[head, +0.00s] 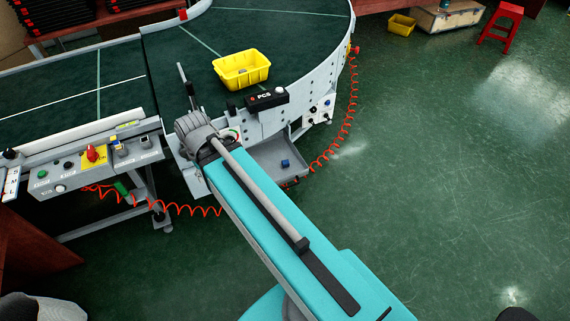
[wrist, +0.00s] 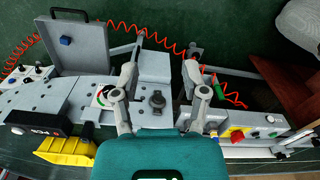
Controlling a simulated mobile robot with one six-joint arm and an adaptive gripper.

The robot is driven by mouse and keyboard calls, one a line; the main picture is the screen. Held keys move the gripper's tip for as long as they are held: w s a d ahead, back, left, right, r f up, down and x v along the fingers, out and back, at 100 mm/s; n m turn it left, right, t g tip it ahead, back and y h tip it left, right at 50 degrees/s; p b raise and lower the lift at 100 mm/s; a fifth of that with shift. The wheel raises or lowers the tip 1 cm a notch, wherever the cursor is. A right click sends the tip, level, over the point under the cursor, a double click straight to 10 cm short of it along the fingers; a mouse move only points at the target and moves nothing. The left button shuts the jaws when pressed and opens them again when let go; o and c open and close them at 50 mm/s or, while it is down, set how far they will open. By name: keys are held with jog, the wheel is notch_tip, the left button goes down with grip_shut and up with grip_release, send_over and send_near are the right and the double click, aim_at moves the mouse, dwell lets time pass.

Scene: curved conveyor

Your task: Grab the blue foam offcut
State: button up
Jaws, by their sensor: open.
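The blue foam offcut (head: 285,163) is a small dark blue block lying in a grey tray (head: 262,152) low on the side of the curved conveyor. In the wrist view the offcut (wrist: 66,41) shows at the upper left, inside the same tray (wrist: 90,62). My gripper (wrist: 160,76) is open and empty in the wrist view. Its two fingers stand wide apart, to the right of the tray and clear of the offcut.
A yellow bin (head: 241,69) stands on the green conveyor belt (head: 290,35). A coiled red hose (head: 340,135) hangs around the tray side. A control panel (head: 95,160) sits at the left.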

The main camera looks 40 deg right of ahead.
jog(key=o, duration=0.3)
jog(key=shift+a+f, duration=0.1)
jog(key=shift+a, duration=0.05)
jog(key=shift+o, duration=0.3)
jog(key=shift+w+d+f+b, duration=0.2)
jog(key=shift+f+b, duration=0.25)
jog(key=shift+b, duration=0.1)
jog(key=n+g+h+b, duration=0.5)
jog(key=n+h+b, duration=0.7)
jog(key=b, duration=3.8)
send_near(286, 161)
jog(key=s+d, duration=0.1)
jog(key=s+d+f, duration=0.1)
jog(key=shift+d+n+y, duration=0.3)
jog(key=shift+d, duration=0.1)
jog(key=shift+w+f+b, duration=0.3)
jog(key=shift+w+b, duration=0.15)
jog(key=shift+b, duration=0.3)
jog(key=shift+w+n+g+h+b, duration=0.2)
jog(key=shift+n+g+h+b, duration=0.15)
jog(key=shift+h, duration=0.15)
jog(key=shift+b+x, duration=0.4)
jog(key=shift+x, duration=0.75)
jog(key=shift+s, duration=0.1)
